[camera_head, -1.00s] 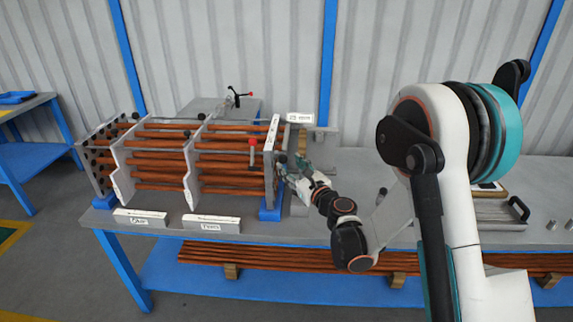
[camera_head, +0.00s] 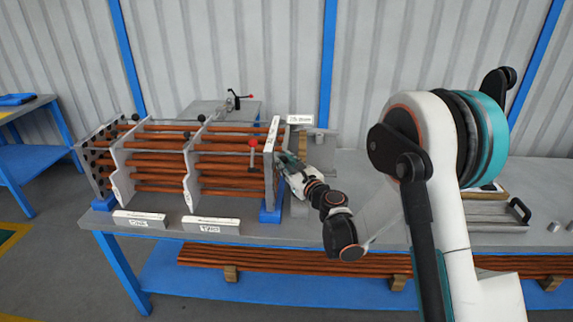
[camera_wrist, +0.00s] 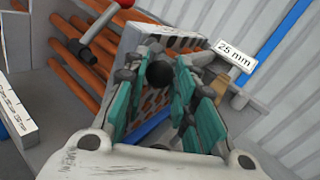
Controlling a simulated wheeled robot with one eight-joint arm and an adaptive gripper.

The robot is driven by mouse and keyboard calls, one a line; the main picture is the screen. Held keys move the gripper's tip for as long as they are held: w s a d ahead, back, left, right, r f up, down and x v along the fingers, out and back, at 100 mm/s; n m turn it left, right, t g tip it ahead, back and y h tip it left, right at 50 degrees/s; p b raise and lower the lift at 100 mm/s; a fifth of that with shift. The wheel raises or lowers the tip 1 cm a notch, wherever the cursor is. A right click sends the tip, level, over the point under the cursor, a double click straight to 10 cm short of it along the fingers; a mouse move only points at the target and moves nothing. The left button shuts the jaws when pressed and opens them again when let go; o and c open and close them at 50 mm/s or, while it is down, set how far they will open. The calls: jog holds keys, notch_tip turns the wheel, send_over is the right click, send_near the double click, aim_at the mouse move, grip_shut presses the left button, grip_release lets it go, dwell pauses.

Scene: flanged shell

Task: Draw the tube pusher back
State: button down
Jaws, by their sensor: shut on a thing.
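My gripper (camera_head: 284,162) is at the right end plate (camera_head: 269,165) of the flanged shell frame, with its fingers pointing at the plate. In the wrist view its teal-padded fingers (camera_wrist: 158,88) are on either side of a round black knob (camera_wrist: 160,73), shut on it. The knob appears to be the end of the tube pusher; its rod is hidden behind the knob and fingers. The end plate also shows in the wrist view (camera_wrist: 132,40), with dark holes behind the fingers. Copper tubes (camera_head: 230,167) run through the frame's plates.
A red-knobbed lever (camera_head: 252,150) stands by the end plate, close to my gripper's left. A "25 mm" sign (camera_head: 300,119) is behind. Label blocks (camera_head: 211,224) stand at the front edge. The bench right of the frame is mostly clear up to a tray (camera_head: 488,212).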

jog(key=d+b, duration=0.2)
jog(key=d, duration=1.5)
jog(key=shift+s+d, duration=0.25)
jog(key=shift+d, duration=0.1)
jog(key=c, duration=1.8)
grip_release()
jog(key=o, duration=0.5)
jog(key=shift+d, duration=0.25)
jog(key=shift+a, duration=0.1)
jog(key=v, duration=1.2)
